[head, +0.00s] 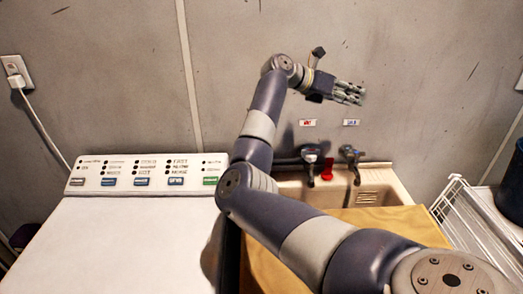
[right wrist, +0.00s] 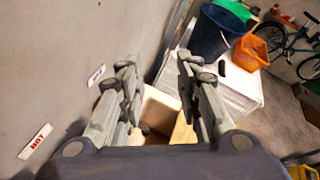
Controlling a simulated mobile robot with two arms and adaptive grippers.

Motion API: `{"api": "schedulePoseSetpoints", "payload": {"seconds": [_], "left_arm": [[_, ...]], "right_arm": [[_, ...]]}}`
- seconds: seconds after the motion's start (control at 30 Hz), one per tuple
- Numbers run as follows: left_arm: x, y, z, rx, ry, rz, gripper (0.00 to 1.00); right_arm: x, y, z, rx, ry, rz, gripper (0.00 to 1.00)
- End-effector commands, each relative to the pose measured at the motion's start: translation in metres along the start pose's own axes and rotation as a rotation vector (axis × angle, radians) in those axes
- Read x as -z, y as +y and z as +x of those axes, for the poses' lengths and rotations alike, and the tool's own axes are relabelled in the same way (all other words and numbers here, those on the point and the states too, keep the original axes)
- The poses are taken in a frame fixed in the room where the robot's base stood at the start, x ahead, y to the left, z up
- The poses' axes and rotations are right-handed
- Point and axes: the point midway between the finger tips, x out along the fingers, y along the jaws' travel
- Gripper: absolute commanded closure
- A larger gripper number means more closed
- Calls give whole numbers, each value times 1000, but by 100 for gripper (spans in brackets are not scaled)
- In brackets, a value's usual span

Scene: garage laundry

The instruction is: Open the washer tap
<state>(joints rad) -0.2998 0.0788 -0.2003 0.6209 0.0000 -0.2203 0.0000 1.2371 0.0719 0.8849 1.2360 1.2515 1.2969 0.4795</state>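Two wall taps stand over the sink (head: 385,190) in the head view. The left tap (head: 311,160) is under a red-lettered label (head: 307,122), which reads HOT in the right wrist view (right wrist: 35,141). The right tap (head: 350,157) is under a blue-lettered label (head: 351,122). A small red part (head: 327,169) sits between the taps. I cannot tell whether either tap is open. My right gripper (head: 362,93) is above the labels near the wall, pointing right, clear of both taps. In the right wrist view its fingers (right wrist: 158,65) are apart and empty. My left gripper is out of view.
A white washer with a control panel (head: 145,172) stands at left. A tan board (head: 385,232) is in front of the sink, partly behind my right arm. A white wire rack (head: 470,220) and a dark blue bin (head: 511,185) stand at right.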

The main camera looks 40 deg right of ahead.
Motion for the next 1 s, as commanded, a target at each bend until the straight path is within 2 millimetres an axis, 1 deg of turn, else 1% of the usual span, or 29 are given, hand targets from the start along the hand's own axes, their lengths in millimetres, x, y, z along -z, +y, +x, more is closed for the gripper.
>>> {"api": "schedulePoseSetpoints", "payload": {"seconds": [0.03,0.07,0.1,0.17,0.2,0.3,0.4,0.43,0.5,0.57,0.77,1.0], "left_arm": [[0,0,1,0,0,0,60],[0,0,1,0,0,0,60],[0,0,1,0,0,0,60],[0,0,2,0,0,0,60],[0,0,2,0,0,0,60],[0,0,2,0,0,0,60],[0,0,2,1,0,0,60],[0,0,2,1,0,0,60],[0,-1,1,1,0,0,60],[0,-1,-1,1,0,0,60],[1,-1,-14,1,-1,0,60],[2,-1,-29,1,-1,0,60]], "right_arm": [[30,30,-26,-127,127,-21,68],[48,45,-41,-199,200,-40,68],[68,63,-63,-286,284,-66,68],[94,84,-98,-405,387,-103,68],[107,95,-120,-473,442,-127,68],[132,113,-166,-607,541,-178,68],[145,121,-195,-686,595,-210,68],[147,122,-200,-700,603,-217,68],[151,124,-206,-718,616,-224,68],[154,127,-205,-721,619,-228,68],[170,142,-185,-715,618,-228,68],[197,167,-159,-715,616,-227,68]]}}
